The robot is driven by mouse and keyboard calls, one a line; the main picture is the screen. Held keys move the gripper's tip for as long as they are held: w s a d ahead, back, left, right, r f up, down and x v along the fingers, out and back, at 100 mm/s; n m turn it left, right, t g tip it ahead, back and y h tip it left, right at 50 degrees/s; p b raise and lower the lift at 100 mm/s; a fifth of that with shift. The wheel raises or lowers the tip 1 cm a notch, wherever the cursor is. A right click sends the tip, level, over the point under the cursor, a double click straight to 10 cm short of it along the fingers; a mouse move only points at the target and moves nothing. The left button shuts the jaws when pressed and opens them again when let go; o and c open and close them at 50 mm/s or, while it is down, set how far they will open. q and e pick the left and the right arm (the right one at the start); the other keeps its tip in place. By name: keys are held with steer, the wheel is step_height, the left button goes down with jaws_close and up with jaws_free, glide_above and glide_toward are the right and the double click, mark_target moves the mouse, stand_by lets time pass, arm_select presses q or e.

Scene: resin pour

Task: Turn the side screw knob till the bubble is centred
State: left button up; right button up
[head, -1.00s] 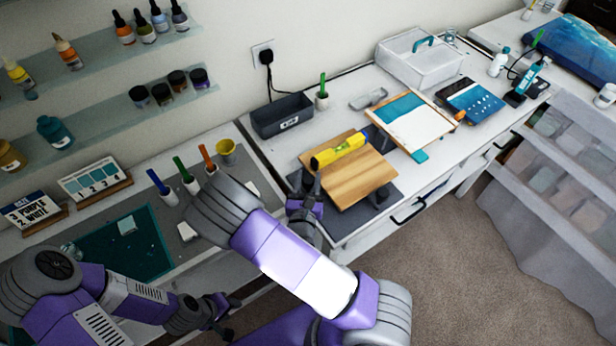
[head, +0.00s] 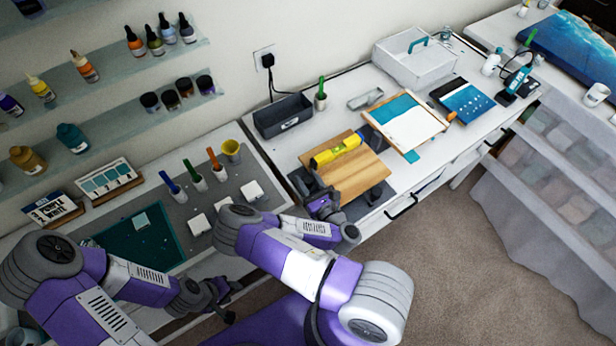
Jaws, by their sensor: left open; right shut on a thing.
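The yellow spirit level (head: 336,151) lies on the wooden board (head: 358,177), near its back left edge. Its greenish vial shows, but the bubble is too small to place. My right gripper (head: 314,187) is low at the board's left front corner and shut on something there. That would be the side screw knob, which is hidden behind the fingers. A small dark part (head: 375,194) shows under the board's right corner. My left gripper (head: 222,300) is open and empty, at the front edge of the left table, far from the board.
A dark grey bin (head: 283,118) and a cup with a green-handled tool (head: 320,97) stand behind the board. A framed teal and white panel (head: 405,122) lies to its right. White blocks (head: 252,191) and coloured tools in cups stand on the left table.

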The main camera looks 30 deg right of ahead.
arm_select(q)
steer(key=shift+r, duration=0.35)
arm_select(e)
steer(key=shift+r+n+y, duration=0.25)
steer(key=shift+n+y, duration=0.05)
steer(key=o, duration=0.9)
steer(key=shift+o, duration=0.2)
steer(key=shift+f, duration=0.1)
